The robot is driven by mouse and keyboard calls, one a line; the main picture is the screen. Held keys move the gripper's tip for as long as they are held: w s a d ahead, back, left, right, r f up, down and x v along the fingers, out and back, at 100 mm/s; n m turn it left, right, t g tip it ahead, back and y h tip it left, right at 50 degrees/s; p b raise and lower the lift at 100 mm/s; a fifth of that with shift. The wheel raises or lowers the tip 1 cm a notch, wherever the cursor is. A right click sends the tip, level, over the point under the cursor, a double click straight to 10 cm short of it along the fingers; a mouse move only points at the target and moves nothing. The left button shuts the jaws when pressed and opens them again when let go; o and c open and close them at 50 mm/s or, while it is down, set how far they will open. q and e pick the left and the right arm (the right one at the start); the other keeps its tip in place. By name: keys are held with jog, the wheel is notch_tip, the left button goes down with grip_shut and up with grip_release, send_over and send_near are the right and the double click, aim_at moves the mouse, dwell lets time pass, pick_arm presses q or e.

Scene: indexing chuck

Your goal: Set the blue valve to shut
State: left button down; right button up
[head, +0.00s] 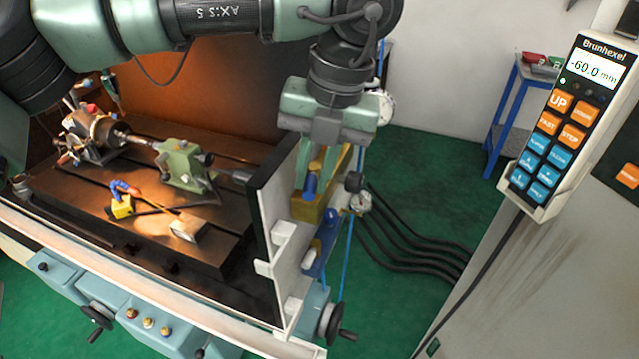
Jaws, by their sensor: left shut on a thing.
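My left gripper (314,178) reaches down at the right end of the machine, by the white upright panel. Its fingers are closed around a small blue piece (310,187), which I take to be the blue valve's handle. The fingers hide much of it. A yellow body (305,212) sits right behind and below this piece. I cannot read the valve's position or any marking from here. My right gripper is not in view.
A blue bracket (322,252) and a handwheel (329,324) are below the gripper. The machine bed (90,215) holds a chuck (92,130) and a green tailstock (183,165). A pendant (568,120) reading -60.0 mm is at right. Black hoses (420,255) cross the green floor.

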pick_arm(q)
jog(key=shift+a+m+b, duration=0.3)
jog(key=shift+m+b, duration=0.15)
jog(key=shift+m, duration=0.25)
jog(key=c, duration=1.3)
grip_release()
jog(key=shift+w+d, duration=0.1)
jog(key=shift+c, duration=0.2)
